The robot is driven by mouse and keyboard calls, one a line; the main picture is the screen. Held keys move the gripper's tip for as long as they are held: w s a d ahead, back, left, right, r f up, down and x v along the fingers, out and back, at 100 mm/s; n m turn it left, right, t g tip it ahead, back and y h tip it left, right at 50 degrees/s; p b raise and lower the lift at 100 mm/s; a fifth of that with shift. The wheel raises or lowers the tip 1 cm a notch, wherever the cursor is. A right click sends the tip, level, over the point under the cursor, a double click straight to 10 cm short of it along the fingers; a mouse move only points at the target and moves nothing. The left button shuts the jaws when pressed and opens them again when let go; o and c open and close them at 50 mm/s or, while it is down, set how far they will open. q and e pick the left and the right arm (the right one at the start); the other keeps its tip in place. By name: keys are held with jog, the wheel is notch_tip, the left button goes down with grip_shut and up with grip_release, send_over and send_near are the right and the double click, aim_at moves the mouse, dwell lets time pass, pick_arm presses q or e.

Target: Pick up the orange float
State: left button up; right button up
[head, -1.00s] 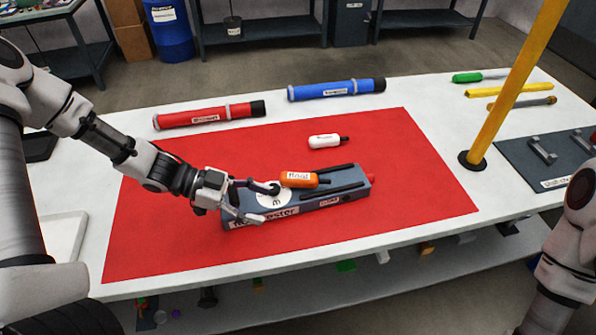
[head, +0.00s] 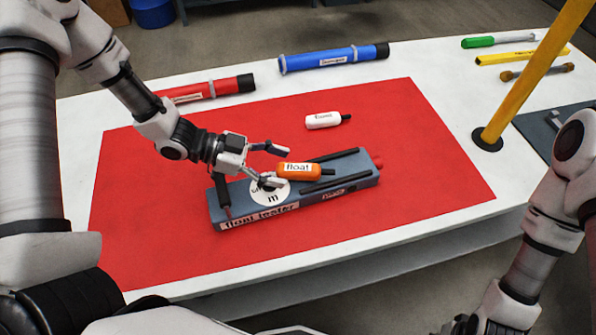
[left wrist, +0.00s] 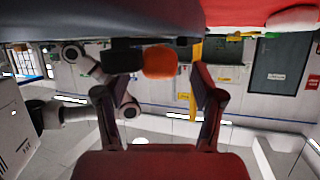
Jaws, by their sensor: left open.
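The orange float (head: 300,171) lies on the blue-grey float tester (head: 255,218), on the red mat. My left gripper (head: 275,166) is open at the float's left end, with one finger behind it and one in front. In the left wrist view the float's round orange end (left wrist: 160,62) shows ahead, between the open fingers (left wrist: 158,98). I cannot tell whether the fingers touch it. My right arm is at the right edge of the head view, and its gripper is not clearly visible.
A white float (head: 323,121) lies behind the tester. Red (head: 210,91) and blue (head: 335,59) tubes lie along the back. A yellow post (head: 535,75) stands at the right, near several tools. The red mat (head: 420,190) is clear right of the tester.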

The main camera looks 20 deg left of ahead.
pick_arm(q)
jog(key=shift+w+d+f, duration=0.1)
jog(key=shift+d+f, duration=0.2)
jog(key=shift+d, duration=0.1)
jog(key=shift+d+r, duration=0.15)
grip_shut()
